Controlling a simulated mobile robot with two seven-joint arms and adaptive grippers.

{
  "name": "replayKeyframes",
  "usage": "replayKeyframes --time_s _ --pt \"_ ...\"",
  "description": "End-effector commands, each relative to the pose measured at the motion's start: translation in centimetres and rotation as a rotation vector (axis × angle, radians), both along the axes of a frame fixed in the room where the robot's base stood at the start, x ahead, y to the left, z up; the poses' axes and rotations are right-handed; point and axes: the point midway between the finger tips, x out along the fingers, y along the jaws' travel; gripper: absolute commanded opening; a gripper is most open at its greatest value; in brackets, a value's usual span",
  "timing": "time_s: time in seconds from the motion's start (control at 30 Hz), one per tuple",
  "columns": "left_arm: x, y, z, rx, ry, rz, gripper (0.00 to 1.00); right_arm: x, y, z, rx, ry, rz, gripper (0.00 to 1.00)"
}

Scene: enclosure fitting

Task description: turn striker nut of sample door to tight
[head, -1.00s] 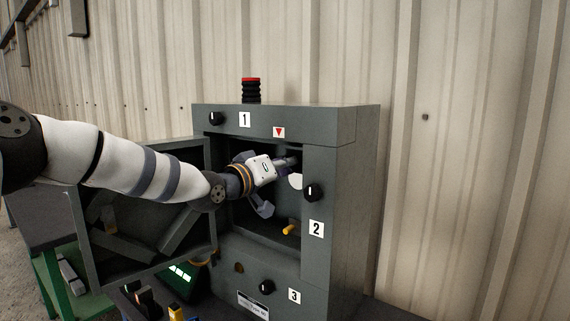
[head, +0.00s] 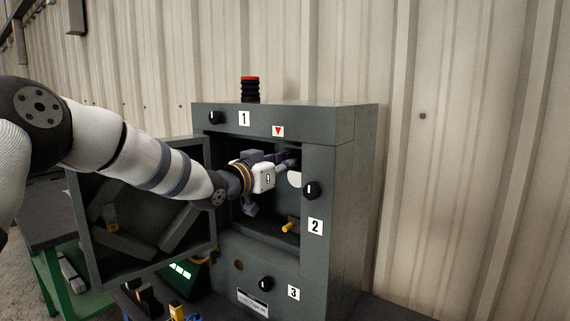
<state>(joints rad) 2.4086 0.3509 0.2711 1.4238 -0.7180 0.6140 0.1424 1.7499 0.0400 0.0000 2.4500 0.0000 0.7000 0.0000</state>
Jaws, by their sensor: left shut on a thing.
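The grey enclosure (head: 333,230) stands with its sample door (head: 148,262) swung open to the left. My left arm reaches in from the left, past the door. My left gripper (head: 289,160) is inside the upper opening, near its right edge and just below the red triangle mark. Its fingers are shut on what appears to be the striker nut, which they hide. I cannot tell how far the nut is turned. My right gripper is not in view.
A white disc (head: 295,179) and a yellow peg (head: 288,227) sit close to the gripper. Black knobs (head: 311,190) stick out from the front. A red-topped stack light (head: 250,90) stands on top. A green-legged table (head: 55,270) is at the left.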

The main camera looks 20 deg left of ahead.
Motion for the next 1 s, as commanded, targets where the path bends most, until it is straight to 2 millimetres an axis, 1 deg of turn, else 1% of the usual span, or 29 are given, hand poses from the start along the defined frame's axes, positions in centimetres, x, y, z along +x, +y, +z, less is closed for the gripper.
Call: replayKeyframes --time_s 0.43,0.47,0.5,0.53,0.57,0.87,0.93,1.0 --pt "0.0 0.1 0.2 0.007 -0.006 0.003 0.00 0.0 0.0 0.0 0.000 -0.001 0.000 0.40" --pt "0.0 0.1 0.2 0.007 -0.006 0.003 0.13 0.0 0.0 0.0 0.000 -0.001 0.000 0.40" --pt "0.0 0.1 0.2 0.007 -0.007 0.003 0.22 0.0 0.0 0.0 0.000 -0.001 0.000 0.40" --pt "0.0 0.1 0.2 0.007 -0.007 0.003 0.28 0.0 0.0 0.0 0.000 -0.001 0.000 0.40" --pt "0.0 0.1 0.2 0.007 -0.007 0.003 0.32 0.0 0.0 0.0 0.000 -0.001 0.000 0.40" --pt "0.0 0.1 0.1 0.007 -0.005 0.002 0.32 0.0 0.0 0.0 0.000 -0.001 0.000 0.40" --pt "-0.3 0.2 0.1 0.007 -0.005 0.001 0.32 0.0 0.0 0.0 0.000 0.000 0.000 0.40" --pt "-1.1 0.5 0.2 0.007 -0.004 0.001 0.32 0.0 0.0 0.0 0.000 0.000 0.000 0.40"
